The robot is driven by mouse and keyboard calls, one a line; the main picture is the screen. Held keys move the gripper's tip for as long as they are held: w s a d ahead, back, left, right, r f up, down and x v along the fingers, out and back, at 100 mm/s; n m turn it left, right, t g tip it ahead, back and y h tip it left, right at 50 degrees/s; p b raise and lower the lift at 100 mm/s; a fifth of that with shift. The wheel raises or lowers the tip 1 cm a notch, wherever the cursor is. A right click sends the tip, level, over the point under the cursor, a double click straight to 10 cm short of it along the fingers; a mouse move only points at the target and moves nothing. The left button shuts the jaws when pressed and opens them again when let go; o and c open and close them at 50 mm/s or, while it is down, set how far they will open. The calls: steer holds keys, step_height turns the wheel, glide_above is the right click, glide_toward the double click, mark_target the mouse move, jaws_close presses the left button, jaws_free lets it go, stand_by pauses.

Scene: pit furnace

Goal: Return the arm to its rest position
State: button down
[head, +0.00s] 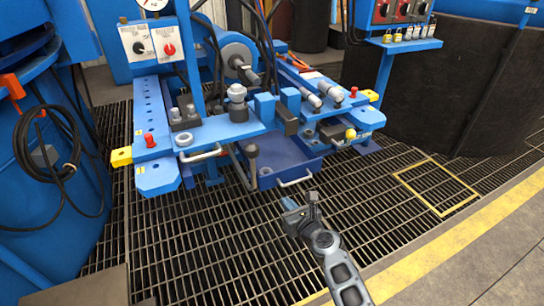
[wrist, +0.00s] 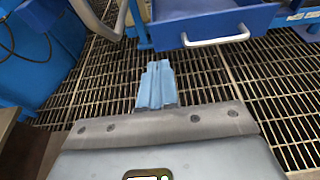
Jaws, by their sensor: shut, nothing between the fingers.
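My gripper (head: 293,206) is at the end of my arm, which reaches up from the bottom right of the head view. It is above the floor grating, in front of the blue machine (head: 205,130). In the wrist view its blue fingers (wrist: 155,85) are together, shut and empty. A blue drawer (head: 275,170) with a pale handle (head: 295,182) is just beyond the gripper. The drawer handle also shows in the wrist view (wrist: 215,41), ahead and to the right of the fingers, apart from them.
A blue drum (head: 40,150) with a coiled black cable (head: 45,155) stands at the left. A dark round pit wall (head: 440,90) is at the right. Yellow floor stripes (head: 460,230) edge the grating. The grating (head: 210,240) in front of the machine is clear.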

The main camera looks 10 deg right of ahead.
steer(key=s+d+f+n+h, duration=0.15)
steer(key=s+d+n, duration=0.35)
steer(key=s, duration=0.5)
steer(key=s+d+f+n+h, duration=0.1)
steer(key=s+d+f+n, duration=0.3)
steer(key=s, duration=0.6)
steer(key=s+d+r+n+h, duration=0.15)
steer(key=s+r+n, duration=0.35)
steer(key=s, duration=0.5)
steer(key=s+d+r+n, duration=0.35)
steer(key=s+n, duration=0.35)
steer(key=s, duration=0.4)
steer(key=s+a+r+n+t, duration=0.1)
steer(key=s+a+r+n, duration=0.1)
steer(key=s+r+n, duration=0.55)
steer(key=s+a+r+n, duration=0.2)
steer(key=s+r+n, duration=0.25)
steer(key=r, duration=0.65)
step_height(320, 180, up, 22)
steer(key=p, duration=2.1)
steer(key=shift+s+d+f+m, duration=0.15)
steer(key=shift+d+m, duration=0.1)
steer(key=shift+m, duration=0.05)
